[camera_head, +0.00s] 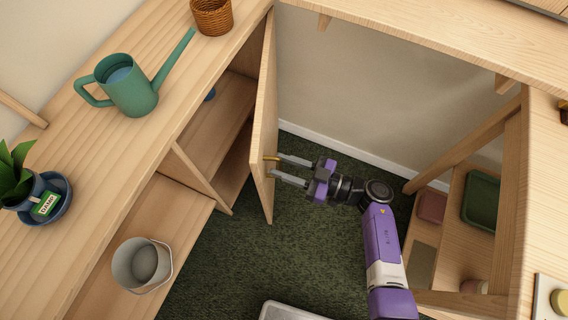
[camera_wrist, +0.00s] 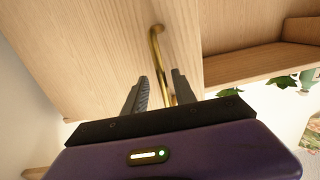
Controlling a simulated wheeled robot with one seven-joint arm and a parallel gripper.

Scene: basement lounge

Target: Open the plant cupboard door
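The plant cupboard door (camera_head: 263,115) is a pale wood panel standing open, swung out from the cupboard front, with shelves (camera_head: 213,135) showing to its left. A brass bar handle (camera_head: 271,158) is on its right-hand face. The handle also shows in the wrist view (camera_wrist: 155,45) on the door panel (camera_wrist: 85,50). My gripper (camera_head: 274,167) is at the handle, with its grey fingers apart. In the wrist view the handle's lower part runs between the two fingers (camera_wrist: 161,80); its lower end is hidden by my gripper. Firm contact cannot be made out.
On the counter (camera_head: 165,35) stand a green watering can (camera_head: 130,88), a wicker pot (camera_head: 211,16) and a potted plant (camera_head: 17,180). A grey bucket (camera_head: 141,264) is on a lower shelf. A wooden rack (camera_head: 455,225) stands at right. Dark green carpet (camera_head: 240,250) lies open below the door.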

